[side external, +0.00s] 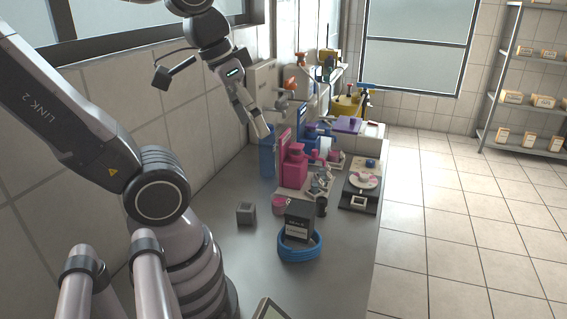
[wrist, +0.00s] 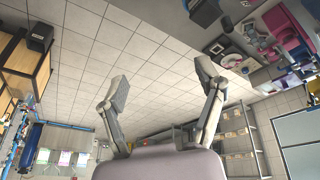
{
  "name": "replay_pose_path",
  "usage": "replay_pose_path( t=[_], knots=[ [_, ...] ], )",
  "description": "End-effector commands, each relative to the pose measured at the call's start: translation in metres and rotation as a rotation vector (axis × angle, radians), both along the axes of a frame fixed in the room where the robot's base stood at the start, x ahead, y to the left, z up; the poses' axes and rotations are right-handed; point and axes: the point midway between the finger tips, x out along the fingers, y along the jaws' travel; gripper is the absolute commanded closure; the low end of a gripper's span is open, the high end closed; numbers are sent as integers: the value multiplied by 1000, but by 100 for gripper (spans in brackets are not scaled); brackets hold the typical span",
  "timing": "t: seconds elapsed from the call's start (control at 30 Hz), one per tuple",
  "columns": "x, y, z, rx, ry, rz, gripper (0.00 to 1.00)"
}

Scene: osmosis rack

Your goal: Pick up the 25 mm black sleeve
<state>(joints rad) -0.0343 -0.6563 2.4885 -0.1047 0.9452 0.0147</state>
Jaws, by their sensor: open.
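A small dark, rounded piece (side external: 321,207) stands on the bench beside a black box in the side external view. It may be the 25 mm black sleeve, but it is too small to be sure. My gripper (side external: 262,130) is raised above the back of the bench, near the wall, well apart from that piece. In the wrist view my gripper (wrist: 162,84) has its two fingers spread wide with nothing between them. I cannot make out the sleeve in the wrist view.
The black box (side external: 298,222) stands at a blue coil (side external: 300,252). A grey block (side external: 246,212), a pink cup (side external: 280,205), a magenta device (side external: 294,166) and a scale-like unit (side external: 360,196) share the bench. The front right of the bench (side external: 345,255) is clear.

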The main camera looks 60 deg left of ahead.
Motion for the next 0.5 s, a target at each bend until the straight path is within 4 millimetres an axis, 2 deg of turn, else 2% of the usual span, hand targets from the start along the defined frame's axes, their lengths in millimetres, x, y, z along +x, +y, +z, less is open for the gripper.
replay_pose_path(
  t=[0.1, 0.27, 0.4, 0.5],
  knots=[
    [8, -20, -21, -193, 231, 91, 31],
    [34, -54, -37, -562, 543, 262, 31],
    [76, -69, -42, -924, 739, 434, 31],
    [117, -65, -48, -1200, 823, 574, 31]
  ],
)
